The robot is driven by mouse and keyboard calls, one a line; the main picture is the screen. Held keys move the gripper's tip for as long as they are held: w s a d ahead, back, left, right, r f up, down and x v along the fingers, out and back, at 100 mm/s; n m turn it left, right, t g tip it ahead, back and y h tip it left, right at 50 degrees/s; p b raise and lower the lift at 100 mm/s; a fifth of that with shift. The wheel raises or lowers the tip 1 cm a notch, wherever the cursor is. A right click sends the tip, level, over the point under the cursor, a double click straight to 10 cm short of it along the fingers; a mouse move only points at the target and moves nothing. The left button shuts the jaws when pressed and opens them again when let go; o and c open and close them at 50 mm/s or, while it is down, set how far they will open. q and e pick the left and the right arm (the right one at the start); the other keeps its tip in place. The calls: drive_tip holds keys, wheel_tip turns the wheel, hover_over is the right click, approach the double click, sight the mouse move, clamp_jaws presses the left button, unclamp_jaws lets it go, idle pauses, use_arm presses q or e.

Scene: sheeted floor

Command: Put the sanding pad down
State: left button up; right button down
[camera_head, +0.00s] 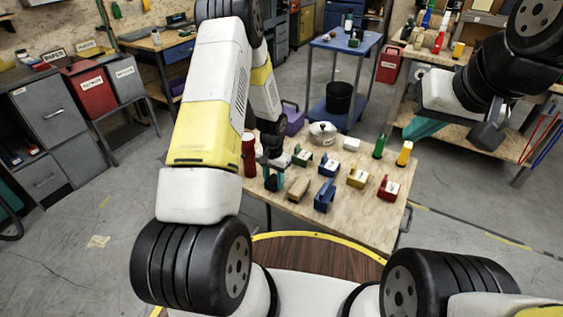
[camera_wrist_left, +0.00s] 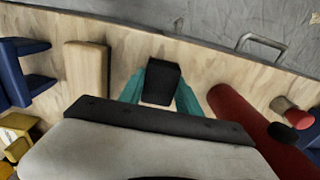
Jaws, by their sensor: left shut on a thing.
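My left gripper (camera_head: 273,178) is over the left part of the wooden table (camera_head: 365,228). In the left wrist view its teal fingers (camera_wrist_left: 160,92) are shut on a small dark block, which I take to be the sanding pad (camera_wrist_left: 161,82). The pad sits between the fingertips, close over the tabletop; I cannot tell whether it touches the wood. In the head view the pad is mostly hidden by the gripper. My right gripper (camera_head: 425,128) is raised at the upper right, away from the tabletop items; its finger opening is unclear.
A red cylinder (camera_wrist_left: 245,115) stands close right of the left gripper in the wrist view. A tan block (camera_wrist_left: 87,72) and a blue tool (camera_wrist_left: 22,72) lie to its left. Several coloured items, including a red one (camera_head: 389,188), occupy the table. Its front strip is bare.

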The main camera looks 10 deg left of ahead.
use_arm(q)
drive_tip(key=shift+f, duration=0.2)
drive_tip(key=o, duration=1.3)
drive_tip(key=shift+r, duration=0.1)
wheel_tip(320, 180, up, 12)
wheel_tip(320, 180, up, 10)
drive_tip(key=t, duration=0.1)
hover_over(274, 179)
drive_tip(key=s, duration=0.2)
drive_tip(key=shift+s+d+r+n+t+h, duration=0.35)
drive_tip(key=shift+s+r+n+t, duration=0.35)
drive_tip(key=shift+s+r, duration=2.85)
drive_tip(key=shift+s+d+r+n+t+h, duration=0.4)
drive_tip(key=shift+s+r+t, duration=0.65)
drive_tip(key=shift+s+r, duration=2.5)
drive_tip(key=shift+s+d+r+n+t+h, duration=0.35)
drive_tip(key=shift+s+r+n+t, duration=0.4)
drive_tip(key=shift+s+r, duration=2.8)
